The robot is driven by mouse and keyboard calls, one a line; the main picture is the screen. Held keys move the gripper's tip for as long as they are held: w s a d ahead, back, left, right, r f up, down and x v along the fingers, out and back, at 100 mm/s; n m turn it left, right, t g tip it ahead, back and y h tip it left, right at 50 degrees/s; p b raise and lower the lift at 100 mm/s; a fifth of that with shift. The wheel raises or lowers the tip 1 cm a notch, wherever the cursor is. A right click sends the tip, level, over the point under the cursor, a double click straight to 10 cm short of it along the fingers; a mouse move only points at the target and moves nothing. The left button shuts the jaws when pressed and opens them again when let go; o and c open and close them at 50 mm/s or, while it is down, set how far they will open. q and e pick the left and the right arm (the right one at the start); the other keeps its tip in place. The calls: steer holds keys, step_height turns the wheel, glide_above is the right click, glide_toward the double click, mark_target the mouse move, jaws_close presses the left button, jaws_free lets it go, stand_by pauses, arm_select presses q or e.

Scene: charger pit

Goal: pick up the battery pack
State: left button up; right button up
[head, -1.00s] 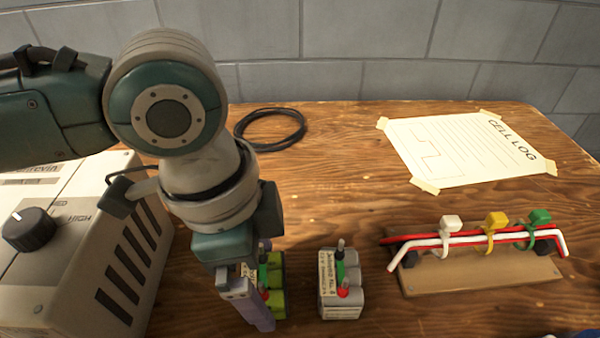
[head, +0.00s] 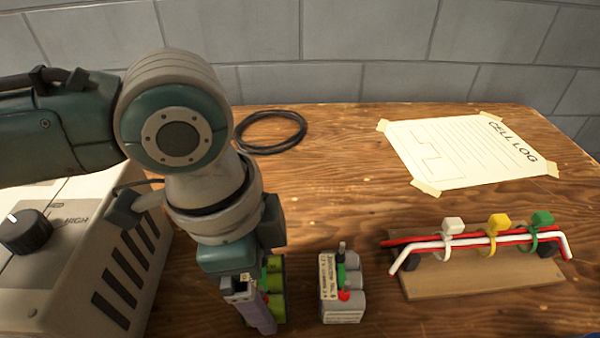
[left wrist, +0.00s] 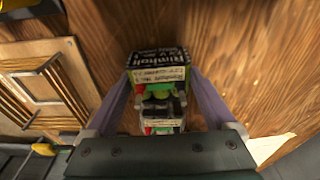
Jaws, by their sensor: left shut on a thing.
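The battery pack (head: 279,288) is green-yellow with a dark label and partly hidden behind my left gripper (head: 264,322) in the head view. In the left wrist view the pack (left wrist: 158,58) stands between the two purple fingers of my left gripper (left wrist: 162,82), with a finger against each side. The gripper is shut on it. I cannot tell whether the pack touches the table. A second, grey pack (head: 343,300) with a pale label, a green part and a red cap stands just right of it. My right gripper is not in view.
A beige charger (head: 115,270) with a black knob stands at the left. A wooden rack (head: 480,278) with red and white rods and coloured clips lies at the right. A black cable coil (head: 270,148) and a taped sheet (head: 465,150) lie behind.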

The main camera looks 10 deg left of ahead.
arm_select(q)
steer(key=c, duration=0.4)
steer(key=shift+r, duration=0.15)
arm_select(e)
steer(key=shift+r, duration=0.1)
